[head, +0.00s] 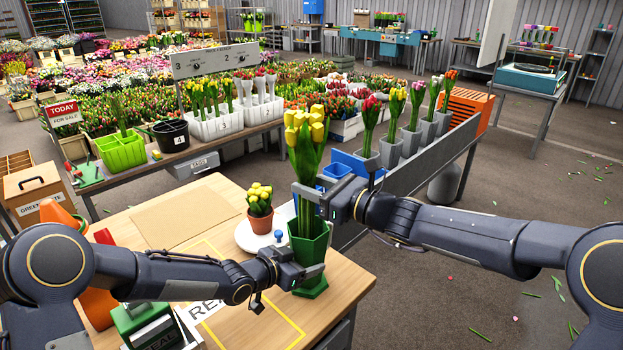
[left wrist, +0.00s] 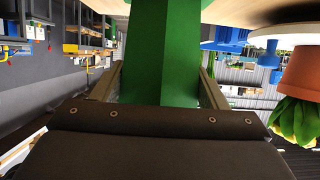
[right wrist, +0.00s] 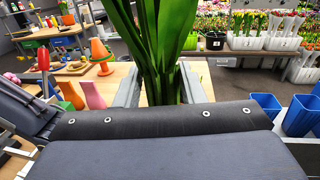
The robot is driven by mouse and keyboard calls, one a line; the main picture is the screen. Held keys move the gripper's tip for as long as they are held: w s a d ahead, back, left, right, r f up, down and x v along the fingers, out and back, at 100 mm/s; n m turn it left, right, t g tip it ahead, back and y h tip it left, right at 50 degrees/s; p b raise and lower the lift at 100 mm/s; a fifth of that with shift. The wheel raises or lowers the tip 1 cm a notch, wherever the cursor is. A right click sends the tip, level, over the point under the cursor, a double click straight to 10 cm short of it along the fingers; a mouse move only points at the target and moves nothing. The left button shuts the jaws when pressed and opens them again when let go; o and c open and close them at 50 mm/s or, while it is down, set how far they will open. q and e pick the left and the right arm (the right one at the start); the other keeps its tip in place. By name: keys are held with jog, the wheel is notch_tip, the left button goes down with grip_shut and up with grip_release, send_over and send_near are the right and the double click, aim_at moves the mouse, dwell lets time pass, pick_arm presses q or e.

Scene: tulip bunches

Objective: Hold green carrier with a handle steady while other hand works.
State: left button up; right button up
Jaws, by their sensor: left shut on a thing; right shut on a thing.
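A green faceted vase (head: 308,252) stands upright near the right edge of the wooden table. My left gripper (head: 303,273) is shut on its lower part; in the left wrist view the green vase wall (left wrist: 160,50) sits between both fingers. My right gripper (head: 318,198) is shut on the stems of a yellow tulip bunch (head: 306,135) above the vase. The right wrist view shows the green stems (right wrist: 158,50) between the fingers. The stems' lower ends are hidden at the vase mouth. A green carrier with a handle (head: 121,152) stands on the back bench, apart from both grippers.
A rack of grey cups with tulips (head: 408,143) stands at right. A brown board (head: 187,215) lies on the table.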

jog(key=shift+f, duration=0.2)
dwell(0.4)
jog(key=shift+f, duration=0.4)
jog(key=o, duration=1.9)
jog(key=shift+d, duration=0.1)
jog(key=v, duration=1.2)
pick_arm(q)
jog(key=o, duration=1.1)
